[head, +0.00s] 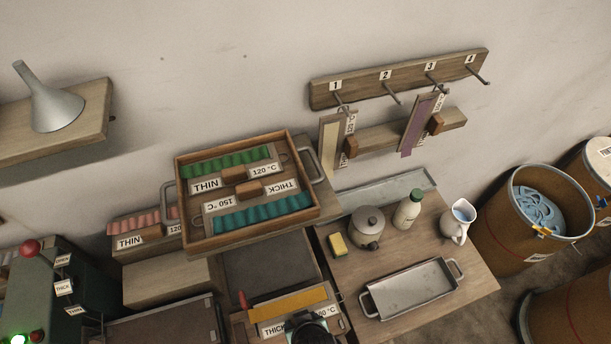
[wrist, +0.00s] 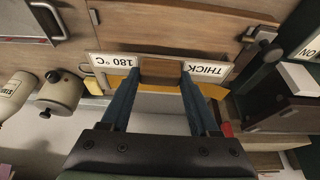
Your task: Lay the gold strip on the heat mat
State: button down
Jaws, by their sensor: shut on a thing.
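The gold strip (head: 290,303) lies along a board with a wooden block and the labels THICK and 180 °C, at the bottom middle of the head view. In the wrist view the wooden block (wrist: 161,70) sits between my two blue fingers. My gripper (wrist: 158,78) is shut on this block; its dark wrist (head: 308,327) covers part of the board in the head view. Gold edges (wrist: 122,89) show beside the fingers. A dark grey flat panel (head: 262,268) lies just behind the strip; I cannot tell if it is the heat mat.
A wooden tray (head: 248,237) with green and teal strips stands behind. A side table to the right holds a metal tray (head: 411,289), pot (head: 367,229), bottle (head: 408,211) and sponge (head: 338,244). A green machine (head: 45,290) with a red knob stands left.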

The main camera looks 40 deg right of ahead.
jog(key=w+d+f+b, duration=0.1)
jog(key=w+b, duration=0.2)
jog(key=w+d+f+b, duration=0.1)
jog(key=w+f+b, duration=0.1)
jog(key=w+b, duration=0.1)
jog(key=w+d+f+b, duration=0.1)
jog(key=w+b, duration=0.2)
jog(key=w, duration=0.2)
jog(key=shift+w+d+f, duration=0.15)
jog(key=shift+w+d+f+b, duration=0.15)
jog(key=shift+w+f+b, duration=0.45)
jog(key=shift+f+b, duration=0.2)
jog(key=shift+f, duration=0.45)
jog(key=shift+c, duration=0.2)
grip_release()
jog(key=v, duration=1.3)
